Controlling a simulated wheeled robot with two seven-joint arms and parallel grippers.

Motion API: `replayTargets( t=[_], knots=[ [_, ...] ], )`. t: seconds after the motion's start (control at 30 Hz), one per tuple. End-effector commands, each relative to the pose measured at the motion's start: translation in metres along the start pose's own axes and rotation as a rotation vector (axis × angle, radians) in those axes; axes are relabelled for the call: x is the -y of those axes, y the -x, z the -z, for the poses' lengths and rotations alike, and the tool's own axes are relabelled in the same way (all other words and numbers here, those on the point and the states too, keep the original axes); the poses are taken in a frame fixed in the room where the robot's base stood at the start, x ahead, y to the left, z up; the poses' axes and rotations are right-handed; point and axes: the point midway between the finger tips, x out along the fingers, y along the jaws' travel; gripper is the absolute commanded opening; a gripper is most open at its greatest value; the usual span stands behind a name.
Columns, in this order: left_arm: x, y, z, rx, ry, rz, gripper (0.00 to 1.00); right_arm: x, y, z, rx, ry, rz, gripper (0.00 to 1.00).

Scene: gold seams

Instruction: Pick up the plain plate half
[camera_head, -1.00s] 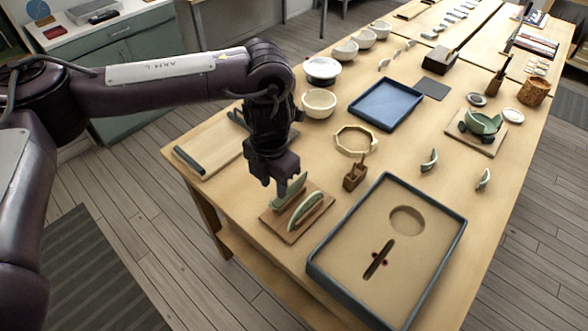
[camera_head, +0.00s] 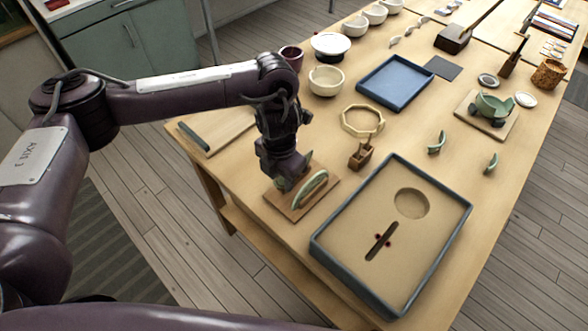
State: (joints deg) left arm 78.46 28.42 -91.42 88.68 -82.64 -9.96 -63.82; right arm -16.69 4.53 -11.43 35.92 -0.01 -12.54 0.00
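A small wooden rack (camera_head: 285,211) stands near the table's left front edge and holds green plate halves on edge. One green half with a pale rim (camera_head: 310,189) shows plainly on its right side. My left gripper (camera_head: 286,184) points down over the rack's left side, just beside that half. The other half, at the left of the rack, is now almost wholly hidden by the gripper. I cannot tell whether the fingers are closed on it, nor which half is plain. My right gripper is out of view.
A sand-filled tray with a blue-grey rim (camera_head: 447,254) lies right of the rack. A small wooden holder (camera_head: 361,156) and an octagonal ring (camera_head: 362,121) stand behind it. Two green shards (camera_head: 436,143) (camera_head: 491,163) lie farther right. A blue tray (camera_head: 395,83) is behind.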

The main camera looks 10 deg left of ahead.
Motion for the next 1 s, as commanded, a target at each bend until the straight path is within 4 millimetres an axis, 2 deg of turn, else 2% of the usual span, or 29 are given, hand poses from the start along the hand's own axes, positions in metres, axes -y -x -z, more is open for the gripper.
replayTargets(
  t=[0.1,0.33,0.77,0.87,1.0],
  knots=[
    [0.0,0.0,0.0,0.001,0.0,0.0,0.31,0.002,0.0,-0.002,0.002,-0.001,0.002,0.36],
    [0.0,0.001,0.0,0.001,0.0,0.0,0.01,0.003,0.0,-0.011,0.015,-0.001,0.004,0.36],
    [0.0,0.005,-0.001,0.003,-0.001,-0.001,0.0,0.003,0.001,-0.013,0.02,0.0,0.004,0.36],
    [0.0,0.013,-0.002,0.005,-0.002,-0.002,0.0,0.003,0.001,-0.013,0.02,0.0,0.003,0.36],
    [-0.001,0.034,-0.002,0.005,-0.002,-0.003,0.0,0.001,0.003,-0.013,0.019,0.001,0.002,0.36]
  ],
)
